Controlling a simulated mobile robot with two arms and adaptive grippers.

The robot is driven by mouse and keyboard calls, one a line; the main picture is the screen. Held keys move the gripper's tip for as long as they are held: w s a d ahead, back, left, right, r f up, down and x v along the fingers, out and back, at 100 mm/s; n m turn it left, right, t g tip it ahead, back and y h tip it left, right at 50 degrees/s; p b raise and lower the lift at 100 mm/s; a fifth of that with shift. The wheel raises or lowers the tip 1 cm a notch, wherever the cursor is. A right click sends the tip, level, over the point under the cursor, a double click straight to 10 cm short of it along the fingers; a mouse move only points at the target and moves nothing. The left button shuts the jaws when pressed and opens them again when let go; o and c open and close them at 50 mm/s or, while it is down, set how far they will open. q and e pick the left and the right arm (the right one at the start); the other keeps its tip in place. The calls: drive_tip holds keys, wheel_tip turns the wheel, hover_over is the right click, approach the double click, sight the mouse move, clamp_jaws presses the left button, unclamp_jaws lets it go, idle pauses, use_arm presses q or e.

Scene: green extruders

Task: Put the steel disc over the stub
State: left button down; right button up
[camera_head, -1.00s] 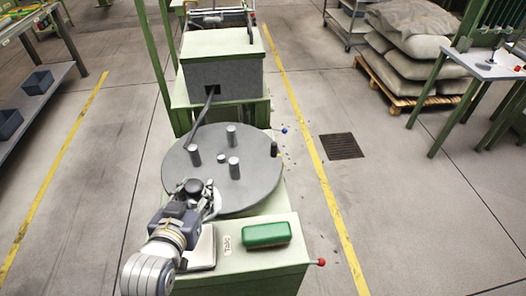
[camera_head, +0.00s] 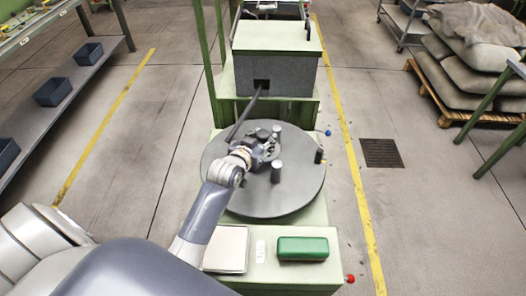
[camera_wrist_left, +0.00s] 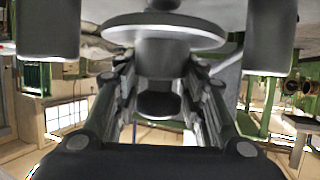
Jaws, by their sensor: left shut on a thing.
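My left gripper (camera_head: 264,150) is over the middle of the round grey table (camera_head: 290,203), among its upright posts. The disc is a wide, flat grey plate with a dark knob (camera_wrist_left: 158,102) between the fingers. A narrow grey piece touches or lies just behind the disc's far face; I cannot tell if it is the stub or part of the disc. In the head view the gripper hides the stub. My right gripper is not in view.
Grey posts stand close to the gripper, at the front right (camera_head: 276,173) and behind it (camera_head: 277,137). A dark peg (camera_head: 319,156) is near the table's right edge. A slanted bar (camera_head: 247,115) reaches the table from a grey box (camera_head: 274,70). A green case (camera_head: 302,247) lies in front.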

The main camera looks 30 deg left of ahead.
use_arm(q)
wheel_tip(320, 180, down, 4)
drive_tip(key=shift+d+r, duration=0.1)
drive_tip(key=shift+r, duration=0.05)
drive_tip(key=shift+f, duration=0.3)
drive_tip(key=c, duration=1.3)
unclamp_jaws()
drive_tip(key=shift+f, duration=0.1)
drive_tip(key=shift+c, duration=0.2)
drive_tip(key=shift+o, duration=0.2)
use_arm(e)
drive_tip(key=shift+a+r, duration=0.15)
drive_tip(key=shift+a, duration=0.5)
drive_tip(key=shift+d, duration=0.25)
